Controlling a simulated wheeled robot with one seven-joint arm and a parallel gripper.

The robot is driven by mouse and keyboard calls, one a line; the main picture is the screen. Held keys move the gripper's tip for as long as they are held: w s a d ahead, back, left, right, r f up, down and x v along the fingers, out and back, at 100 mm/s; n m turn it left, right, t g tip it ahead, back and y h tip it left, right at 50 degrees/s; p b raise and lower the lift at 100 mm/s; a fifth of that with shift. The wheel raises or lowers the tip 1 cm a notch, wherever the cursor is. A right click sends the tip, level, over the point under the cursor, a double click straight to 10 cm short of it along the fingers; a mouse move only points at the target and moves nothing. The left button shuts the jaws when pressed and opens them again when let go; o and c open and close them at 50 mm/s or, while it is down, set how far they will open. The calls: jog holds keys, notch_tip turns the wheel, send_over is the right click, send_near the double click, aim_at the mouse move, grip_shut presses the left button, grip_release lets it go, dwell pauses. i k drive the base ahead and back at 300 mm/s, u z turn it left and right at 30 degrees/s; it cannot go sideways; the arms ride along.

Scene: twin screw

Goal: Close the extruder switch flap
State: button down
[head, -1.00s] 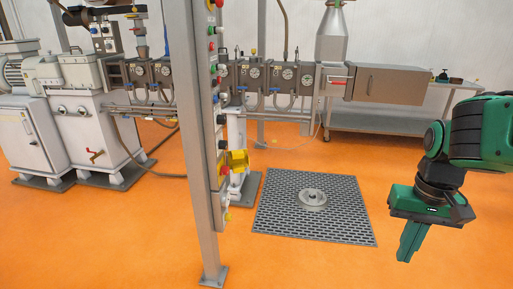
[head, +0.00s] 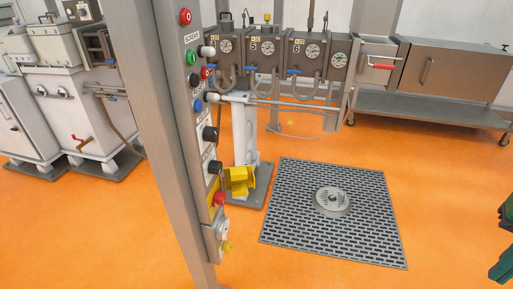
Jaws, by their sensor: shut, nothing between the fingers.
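The yellow switch flap (head: 240,181) sticks out to the right from the lower part of the grey control post and looks open. Beside it on the post is a yellow plate with a red button (head: 219,199). My gripper (head: 495,274) shows only in part at the right edge of the head view, its green fingers pointing down. It is shut and empty, well to the right of the flap and not touching anything. Most of the hand and the arm are out of the picture.
The grey post (head: 166,110) carries a column of buttons and knobs (head: 211,134). The extruder line (head: 290,52) with gauges runs behind. A floor grate (head: 290,210) with a round drain lies between post and gripper. Orange floor around it is clear.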

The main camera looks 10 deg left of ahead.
aim_at(237, 178)
jog(key=u, duration=0.4)
jog(key=i, duration=1.15)
jog(key=u, duration=0.6)
